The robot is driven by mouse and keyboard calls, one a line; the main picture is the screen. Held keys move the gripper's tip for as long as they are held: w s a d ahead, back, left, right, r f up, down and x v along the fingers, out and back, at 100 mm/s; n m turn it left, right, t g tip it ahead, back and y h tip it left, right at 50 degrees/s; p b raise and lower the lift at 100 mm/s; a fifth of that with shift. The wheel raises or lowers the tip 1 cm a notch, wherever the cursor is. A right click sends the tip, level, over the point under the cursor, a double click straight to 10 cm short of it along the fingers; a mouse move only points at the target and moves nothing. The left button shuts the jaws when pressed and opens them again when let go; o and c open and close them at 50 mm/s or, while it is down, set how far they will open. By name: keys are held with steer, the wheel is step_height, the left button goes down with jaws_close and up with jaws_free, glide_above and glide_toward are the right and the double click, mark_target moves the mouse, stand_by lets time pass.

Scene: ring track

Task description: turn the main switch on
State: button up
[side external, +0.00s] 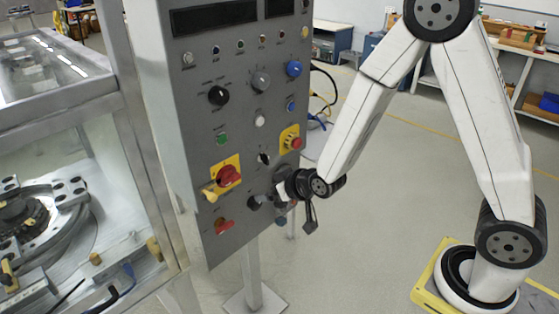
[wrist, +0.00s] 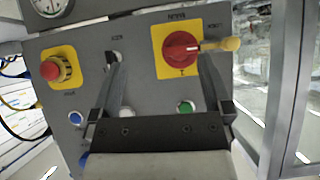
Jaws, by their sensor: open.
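The main switch (side external: 228,176) is a red rotary knob on a yellow plate, on the front of the grey control panel. In the wrist view the red knob (wrist: 182,46) appears ahead, top right of centre, with labels that look upside down. A tan-yellow piece (side external: 209,192) sits beside the knob; in the wrist view it (wrist: 220,44) sticks out to the knob's right. My gripper (side external: 285,193) is at the panel's lower right, right of and slightly below the switch. In the wrist view its two fingers (wrist: 165,62) are spread apart with nothing held between them.
A red emergency stop (side external: 294,142) on yellow is above my gripper.

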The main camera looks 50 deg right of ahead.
mark_target(233, 179)
steer(key=shift+w+a+f+t, duration=0.3)
steer(key=shift+w+a+t, duration=0.25)
steer(key=shift+t, duration=0.7)
steer(key=shift+w+a+f+t, duration=0.3)
steer(key=shift+w+a+t, duration=0.25)
steer(key=shift+t, duration=0.65)
steer(key=shift+w+a+f+t, duration=0.35)
steer(key=shift+w+t, duration=0.3)
steer(key=shift+t, duration=0.6)
steer(key=shift+r, duration=0.1)
steer(key=shift+w, duration=0.1)
steer(key=shift+w, duration=3.85)
steer(key=shift+c, duration=0.2)
steer(key=c, duration=1)
